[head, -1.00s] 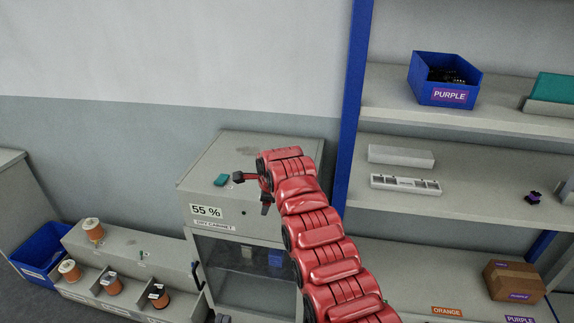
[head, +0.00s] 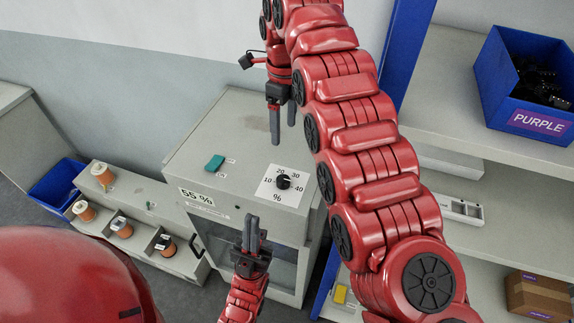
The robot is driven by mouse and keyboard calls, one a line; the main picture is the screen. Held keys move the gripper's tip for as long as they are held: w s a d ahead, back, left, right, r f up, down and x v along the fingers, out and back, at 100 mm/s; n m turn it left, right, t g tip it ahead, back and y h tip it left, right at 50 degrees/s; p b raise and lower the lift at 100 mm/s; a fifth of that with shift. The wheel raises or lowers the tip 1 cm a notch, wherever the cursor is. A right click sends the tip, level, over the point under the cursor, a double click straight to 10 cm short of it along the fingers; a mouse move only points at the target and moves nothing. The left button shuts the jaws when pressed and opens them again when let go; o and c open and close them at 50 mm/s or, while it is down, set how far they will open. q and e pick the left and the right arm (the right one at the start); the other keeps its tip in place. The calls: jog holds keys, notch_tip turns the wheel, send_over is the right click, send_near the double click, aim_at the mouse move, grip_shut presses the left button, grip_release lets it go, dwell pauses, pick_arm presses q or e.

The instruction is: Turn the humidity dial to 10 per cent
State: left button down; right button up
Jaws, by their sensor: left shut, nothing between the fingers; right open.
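The cabinet's front label (head: 196,196) reads 55 %. My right gripper (head: 283,132) is open and empty, fingers pointing down, behind and above the dial, apart from it. My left gripper (head: 251,218) is shut and empty, fingers pointing up, in front of the cabinet and below the dial in the head view.
Wire spools (head: 102,174) on a grey stand and a blue bin (head: 55,186) are at left. Shelves at right hold a blue PURPLE bin (head: 525,85) and a cardboard box (head: 538,296).

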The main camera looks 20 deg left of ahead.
jog(key=f, duration=0.1)
jog(key=p, duration=0.4)
send_near(283, 178)
jog(key=f, duration=0.7)
jog(key=shift+s+d+f, duration=0.1)
jog(key=shift+s+f, duration=0.1)
jog(key=shift+f, duration=0.75)
grip_shut()
